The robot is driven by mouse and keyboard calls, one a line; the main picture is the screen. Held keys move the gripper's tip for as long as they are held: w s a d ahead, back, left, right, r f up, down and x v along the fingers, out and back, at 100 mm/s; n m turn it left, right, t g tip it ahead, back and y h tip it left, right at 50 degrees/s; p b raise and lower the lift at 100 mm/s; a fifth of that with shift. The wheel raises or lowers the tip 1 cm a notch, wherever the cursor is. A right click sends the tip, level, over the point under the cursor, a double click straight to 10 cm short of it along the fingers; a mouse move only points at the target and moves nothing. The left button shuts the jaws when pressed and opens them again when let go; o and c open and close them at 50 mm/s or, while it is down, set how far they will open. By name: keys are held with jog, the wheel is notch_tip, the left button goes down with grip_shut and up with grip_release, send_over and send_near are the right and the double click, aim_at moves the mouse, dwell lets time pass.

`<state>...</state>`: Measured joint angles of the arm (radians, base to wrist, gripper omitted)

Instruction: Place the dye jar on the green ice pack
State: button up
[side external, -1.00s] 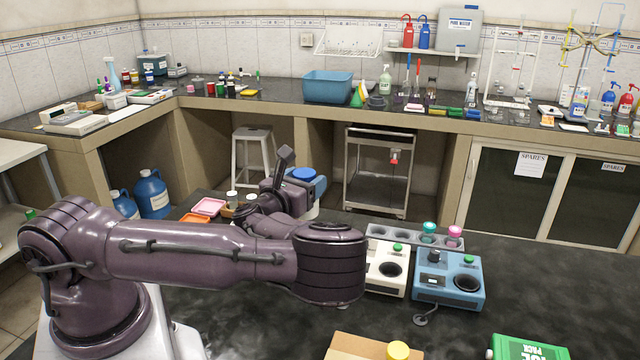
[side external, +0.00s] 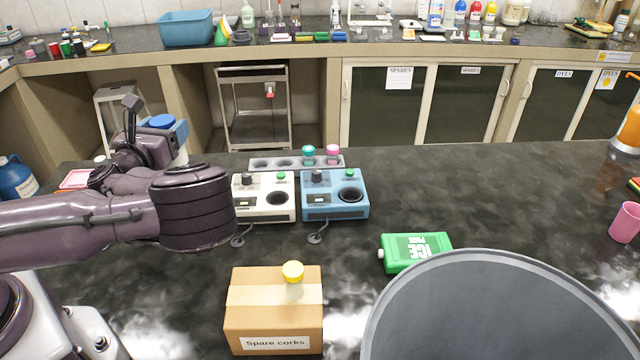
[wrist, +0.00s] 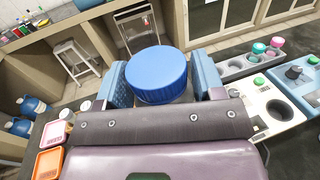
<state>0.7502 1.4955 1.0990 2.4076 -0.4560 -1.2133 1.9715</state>
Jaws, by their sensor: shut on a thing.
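My gripper (side external: 166,135) is at the left in the side view, shut on a jar with a blue lid (side external: 161,121). In the wrist view the ribbed blue lid (wrist: 158,75) sits between the two blue fingers. The jar's pale body is mostly hidden, and I see no label on it. The green ice pack (side external: 416,252) lies flat on the dark bench, right of the centre, with nothing on it. It is well to the right of my gripper and nearer the camera. A smaller yellow-capped jar (side external: 293,280) stands on the spare corks box.
The cardboard spare corks box (side external: 274,318) stands left of the ice pack. A white device (side external: 264,205), a blue device (side external: 335,204) and a grey rack (side external: 262,164) with capped vials stand between gripper and pack. A large grey disc (side external: 500,315) fills the foreground.

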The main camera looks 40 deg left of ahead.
jog(key=shift+d, duration=0.1)
jog(key=w+d+m+t+h, duration=0.1)
jog(key=w+d+m+h, duration=0.35)
jog(key=d, duration=0.45)
jog(key=w+d+m+t+h, duration=0.1)
jog(key=w+d+m+h, duration=0.25)
jog(key=d+h, duration=0.4)
jog(key=s+d+r+m+g+h, duration=0.15)
jog(key=d+m+g+h, duration=0.35)
jog(key=d, duration=0.5)
jog(key=d+r+m+g+h, duration=0.2)
jog(key=d+m+h, duration=0.3)
jog(key=d, duration=0.6)
jog(key=shift+n+h, duration=0.7)
jog(key=shift+w+d+f, duration=0.9)
jog(key=shift+w+f, duration=1.2)
jog(key=shift+f, duration=0.1)
jog(key=shift+w+d+f, duration=0.9)
jog(key=shift+w+f, duration=1.2)
jog(key=shift+f, duration=0.05)
jog(key=shift+w+d+f, duration=0.9)
jog(key=shift+w+f, duration=1.2)
jog(key=shift+f, duration=0.1)
